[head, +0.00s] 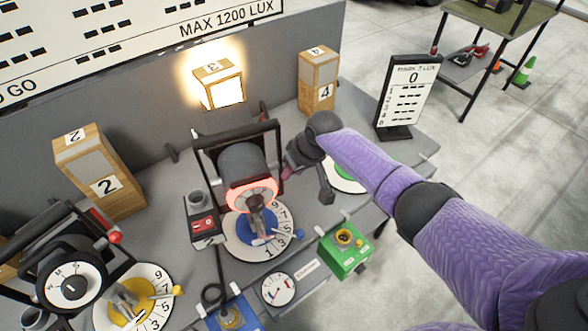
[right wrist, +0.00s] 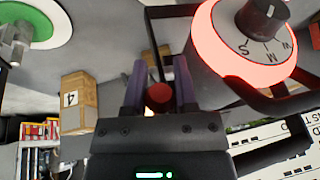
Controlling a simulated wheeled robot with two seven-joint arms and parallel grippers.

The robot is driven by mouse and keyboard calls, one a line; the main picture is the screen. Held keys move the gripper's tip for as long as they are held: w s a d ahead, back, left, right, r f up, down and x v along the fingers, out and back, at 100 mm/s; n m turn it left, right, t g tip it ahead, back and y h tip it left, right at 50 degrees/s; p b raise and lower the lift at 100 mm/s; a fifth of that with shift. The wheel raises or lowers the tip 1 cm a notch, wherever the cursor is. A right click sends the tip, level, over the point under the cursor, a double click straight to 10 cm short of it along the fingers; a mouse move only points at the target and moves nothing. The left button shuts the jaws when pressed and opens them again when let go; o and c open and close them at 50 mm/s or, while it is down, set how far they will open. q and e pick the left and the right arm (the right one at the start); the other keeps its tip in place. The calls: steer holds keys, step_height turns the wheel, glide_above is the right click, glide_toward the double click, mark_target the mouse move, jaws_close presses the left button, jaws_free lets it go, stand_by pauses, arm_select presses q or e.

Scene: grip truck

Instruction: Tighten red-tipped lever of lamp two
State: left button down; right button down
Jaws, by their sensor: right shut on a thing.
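The middle lamp (head: 243,165), with a black yoke and a glowing red front ring, stands over a round dial with a blue centre (head: 258,222). It also shows in the right wrist view (right wrist: 245,45), where its knob and ring letters are visible. My right gripper (head: 290,160) is at the right side of this lamp's yoke. In the right wrist view, the red tip of the lever (right wrist: 159,97) sits between the two fingers, and the gripper is shut on it. The lever is hidden by my gripper in the head view. My left gripper is not in view.
A second lamp (head: 70,280) stands at lower left with its own red-tipped lever (head: 115,237). Wooden blocks numbered 2 (head: 100,178), 3 (head: 212,72) and 4 (head: 318,80) stand behind. A sign reading 0 (head: 408,92) is at right. A green box (head: 343,250) is at the front.

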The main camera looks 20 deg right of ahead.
steer(key=shift+c, duration=2)
jaws_free()
steer(key=shift+r, duration=0.35)
steer(key=p+v, duration=0.2)
steer(key=v, duration=0.7)
steer(key=shift+s+d, duration=0.1)
steer(key=shift+s, duration=0.05)
